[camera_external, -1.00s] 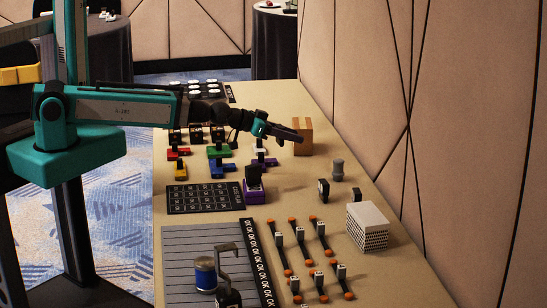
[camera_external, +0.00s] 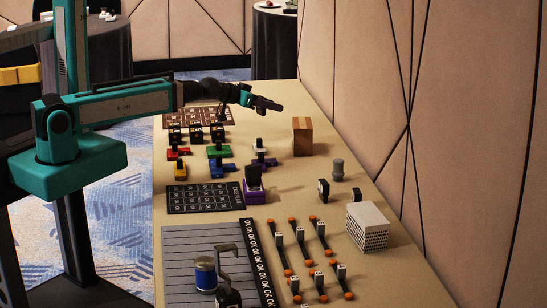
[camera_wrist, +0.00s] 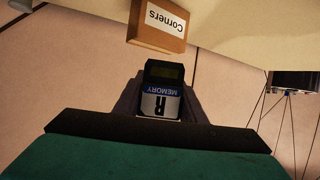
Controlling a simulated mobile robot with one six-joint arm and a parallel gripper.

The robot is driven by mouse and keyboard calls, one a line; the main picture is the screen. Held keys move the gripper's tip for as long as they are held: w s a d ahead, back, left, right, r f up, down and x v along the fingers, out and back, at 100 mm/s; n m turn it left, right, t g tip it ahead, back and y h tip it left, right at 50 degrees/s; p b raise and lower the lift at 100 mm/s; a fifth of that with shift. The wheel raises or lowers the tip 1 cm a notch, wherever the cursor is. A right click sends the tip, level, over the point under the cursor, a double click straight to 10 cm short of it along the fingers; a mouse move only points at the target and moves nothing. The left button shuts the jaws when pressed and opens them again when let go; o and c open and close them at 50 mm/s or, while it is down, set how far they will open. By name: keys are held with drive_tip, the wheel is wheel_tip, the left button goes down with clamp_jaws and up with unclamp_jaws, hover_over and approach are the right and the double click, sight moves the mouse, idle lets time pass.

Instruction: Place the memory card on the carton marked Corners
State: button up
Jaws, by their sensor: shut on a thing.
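The memory card (camera_wrist: 162,92) is dark with a blue and white label reading MEMORY and a large R. It is held between the fingers of my gripper (camera_wrist: 160,108) in the wrist view. The carton marked Corners (camera_wrist: 158,27) is brown with a white label and shows just beyond the card, at the top of the wrist view. In the external view the carton (camera_external: 302,136) stands on the far part of the table. My gripper (camera_external: 268,104) is in the air, up and to the left of the carton. The card cannot be made out there.
The long table (camera_external: 345,272) also bears a grey-white block (camera_external: 368,228), a grey cylinder (camera_external: 338,170), coloured holders (camera_external: 219,168), a dark grid mat (camera_external: 205,197) and a blue spool (camera_external: 205,272). The padded wall (camera_external: 400,90) runs along the table's right side.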

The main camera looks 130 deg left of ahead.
drive_tip(key=shift+w+a, duration=0.1)
drive_tip(key=shift+a, duration=0.05)
drive_tip(key=shift+w+a+f+p, duration=0.25)
drive_tip(key=shift+w+a+p, duration=0.35)
drive_tip(key=shift+w+a, duration=1.2)
drive_tip(key=shift+w+a+f+p, duration=0.25)
drive_tip(key=shift+w+a+p, duration=0.35)
drive_tip(key=shift+a, duration=2.25)
drive_tip(key=shift+w+a+f+p, duration=0.25)
drive_tip(key=shift+w+a+p, duration=0.35)
drive_tip(key=shift+w+a, duration=1.2)
drive_tip(key=shift+s+a, duration=0.55)
drive_tip(key=shift+s, duration=0.05)
drive_tip(key=shift+f, duration=0.15)
drive_tip(key=shift+f+p, duration=0.6)
drive_tip(key=shift+f, duration=1.05)
drive_tip(key=shift+f, duration=0.15)
drive_tip(key=o, duration=1)
drive_tip(key=shift+o, duration=0.2)
